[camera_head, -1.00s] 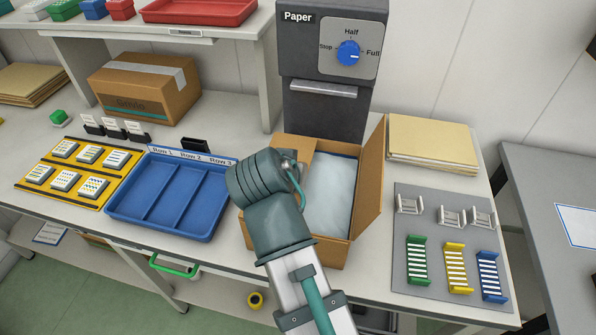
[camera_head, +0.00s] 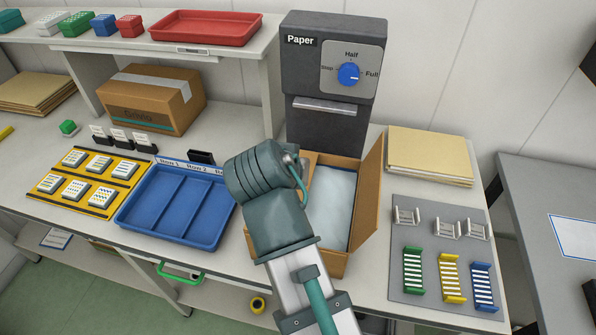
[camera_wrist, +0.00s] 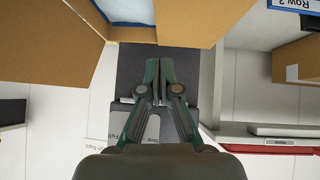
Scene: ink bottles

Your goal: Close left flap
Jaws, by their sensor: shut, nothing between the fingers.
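The open brown cardboard box (camera_head: 338,262) stands on the bench below the paper dispenser, with a pale filling (camera_head: 332,205) inside. Its right flap (camera_head: 368,195) stands up. The left side of the box is mostly hidden behind my arm in the head view. In the wrist view, a brown panel (camera_wrist: 192,22), seemingly the left flap, lies at the upper right, beside the pale filling (camera_wrist: 125,9). My gripper (camera_wrist: 158,68) is shut and empty, its fingertips just below the box's edge in the picture. I cannot tell whether they touch the cardboard.
The paper dispenser (camera_head: 333,85) rises behind the box. A blue divided tray (camera_head: 178,205) lies to the left. A stack of brown sheets (camera_head: 430,155) and a grey mat (camera_head: 425,215) with small racks lie to the right. A shelf with a red tray (camera_head: 205,27) overhangs at the back left.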

